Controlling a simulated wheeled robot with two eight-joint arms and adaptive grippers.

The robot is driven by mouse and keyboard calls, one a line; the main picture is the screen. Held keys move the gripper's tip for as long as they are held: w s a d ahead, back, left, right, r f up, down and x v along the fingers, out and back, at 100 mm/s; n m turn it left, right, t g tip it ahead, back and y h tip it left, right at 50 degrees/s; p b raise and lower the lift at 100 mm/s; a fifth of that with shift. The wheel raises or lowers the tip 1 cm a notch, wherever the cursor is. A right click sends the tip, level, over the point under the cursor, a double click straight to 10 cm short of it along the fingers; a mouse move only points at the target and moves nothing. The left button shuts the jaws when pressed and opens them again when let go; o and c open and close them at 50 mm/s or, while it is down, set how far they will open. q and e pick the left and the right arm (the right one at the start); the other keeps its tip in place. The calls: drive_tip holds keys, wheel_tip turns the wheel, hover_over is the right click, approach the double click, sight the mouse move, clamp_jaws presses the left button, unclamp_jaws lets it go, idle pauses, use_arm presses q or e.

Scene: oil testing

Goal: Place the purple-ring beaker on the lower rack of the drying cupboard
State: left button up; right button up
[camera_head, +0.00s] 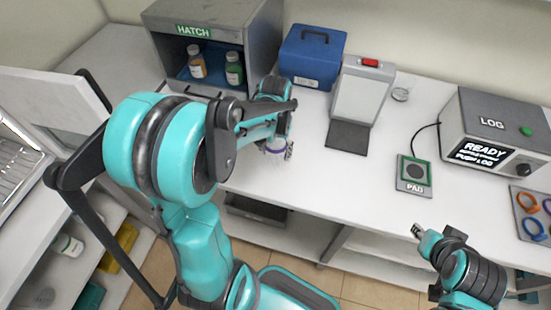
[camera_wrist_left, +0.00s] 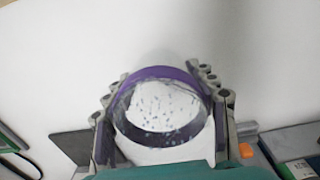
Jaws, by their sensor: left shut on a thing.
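The purple-ring beaker (camera_wrist_left: 158,74) is a clear glass seen from above in the left wrist view, its purple band near the rim and small droplets inside. My left gripper (camera_wrist_left: 160,92) is shut on it, one finger on each side. In the head view, my left gripper (camera_head: 277,149) holds the beaker (camera_head: 275,146) over the white bench, partly hidden by the arm. At the far left, a wire rack (camera_head: 14,165) shows beside a pale open door panel (camera_head: 55,95); it looks like the drying cupboard, partly cut off. My right gripper (camera_head: 418,231) is at the bench's front; its jaws are unclear.
The grey HATCH box (camera_head: 207,30) holds two bottles. A blue case (camera_head: 312,57), a grey stand (camera_head: 361,92), a PAD (camera_head: 415,174) and a LOG device (camera_head: 492,130) line the bench. Coloured rings lie on a tray (camera_head: 525,228) at right. Shelves below the left worktop hold several items.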

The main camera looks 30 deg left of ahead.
sight(275, 157)
use_arm(q)
wheel_tip(275, 157, down, 4)
drive_tip(key=shift+f+b, duration=0.1)
drive_tip(key=shift+b, duration=0.65)
drive_tip(key=o, duration=1.2)
